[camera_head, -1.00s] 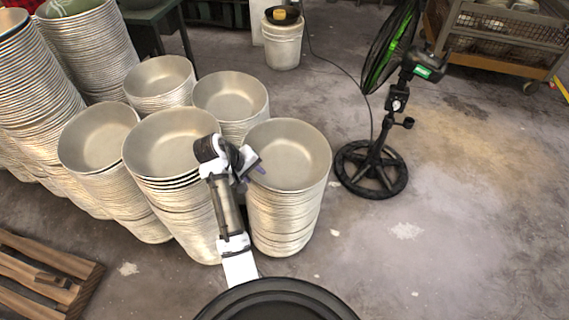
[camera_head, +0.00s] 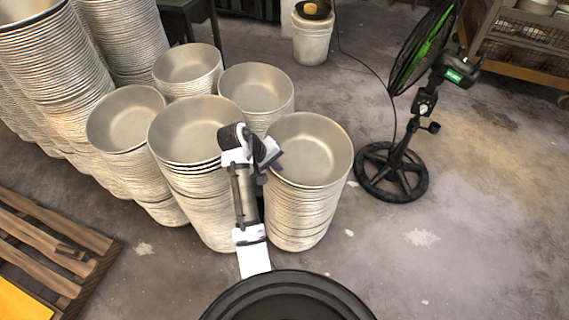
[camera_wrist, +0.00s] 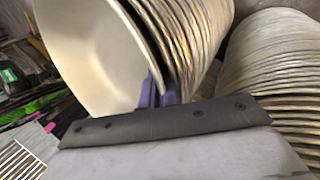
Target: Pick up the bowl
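The bowls are round, pale metal ones, nested in tall stacks. The top bowl (camera_head: 309,151) of the front right stack has its left rim at my gripper (camera_head: 273,158). In the wrist view this bowl (camera_wrist: 95,50) fills the upper left, its hollow facing left. The purple fingertips of my gripper (camera_wrist: 159,95) are close together at its rim, one on the inner side and one by the outer side. The gap between them is too small to tell whether they grip the rim. The bowl looks seated on its stack.
Another bowl stack (camera_head: 196,133) stands close on the left of my arm, with several more behind. A black and green fan (camera_head: 393,171) stands to the right. A wooden pallet (camera_head: 60,250) lies at lower left.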

